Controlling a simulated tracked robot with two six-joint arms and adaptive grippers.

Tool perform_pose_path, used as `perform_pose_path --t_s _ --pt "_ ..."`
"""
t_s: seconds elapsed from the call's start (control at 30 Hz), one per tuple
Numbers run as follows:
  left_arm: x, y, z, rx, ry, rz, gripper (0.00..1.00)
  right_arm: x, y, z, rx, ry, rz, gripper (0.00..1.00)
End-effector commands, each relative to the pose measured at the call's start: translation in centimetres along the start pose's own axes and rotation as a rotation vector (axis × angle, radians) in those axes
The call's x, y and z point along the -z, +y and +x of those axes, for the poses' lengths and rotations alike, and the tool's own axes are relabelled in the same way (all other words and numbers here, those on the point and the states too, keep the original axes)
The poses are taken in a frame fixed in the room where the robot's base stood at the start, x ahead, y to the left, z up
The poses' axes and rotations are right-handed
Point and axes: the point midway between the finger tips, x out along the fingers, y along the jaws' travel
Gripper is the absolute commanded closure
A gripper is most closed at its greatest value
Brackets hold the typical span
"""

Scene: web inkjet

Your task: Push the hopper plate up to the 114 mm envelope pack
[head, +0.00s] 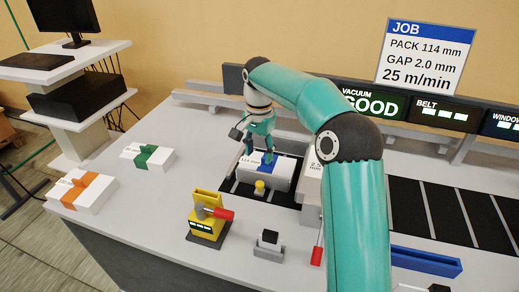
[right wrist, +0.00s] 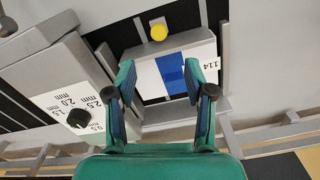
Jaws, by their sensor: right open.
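The 114 mm envelope pack (head: 250,162) is white with a blue band and lies in the dark feeder bay; it also shows in the right wrist view (right wrist: 148,80). A grey plate (right wrist: 187,43), which looks like the hopper plate, stands along the pack's near side. A yellow knob (head: 259,187) is in front of it and shows in the right wrist view (right wrist: 158,32). Whether plate and pack touch I cannot tell. My right gripper (head: 257,152) is open over the pack, its fingers spread across the band. My left gripper is not in view.
A scale block (right wrist: 75,110) with a black knob stands beside the bay. A yellow fixture with a red handle (head: 208,215) and a black-topped switch (head: 270,240) stand in front. Green (head: 147,157) and orange (head: 82,190) banded packs lie left. My right arm covers the middle right.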

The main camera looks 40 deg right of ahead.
Motion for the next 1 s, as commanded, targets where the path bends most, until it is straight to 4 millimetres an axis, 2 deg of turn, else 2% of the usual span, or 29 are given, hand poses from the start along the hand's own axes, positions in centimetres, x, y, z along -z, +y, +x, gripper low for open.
perform_pose_path --t_s 0.33,0.57,0.67,0.77,1.0 --pt "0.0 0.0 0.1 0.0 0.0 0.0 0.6 0.0 0.0 -0.6 0.0 0.0 0.0 0.47" --pt "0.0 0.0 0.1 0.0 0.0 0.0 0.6 0.0 0.0 -0.6 0.001 0.0 -0.08 0.84" --pt "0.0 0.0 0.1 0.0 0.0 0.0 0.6 0.2 -0.2 -0.6 0.008 0.008 -0.218 1.0" --pt "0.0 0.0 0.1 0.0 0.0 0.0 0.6 0.5 -0.4 -0.4 0.011 0.028 -0.429 1.0" --pt "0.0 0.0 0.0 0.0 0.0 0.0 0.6 0.9 -0.1 1.4 -0.044 0.063 -1.091 1.0"
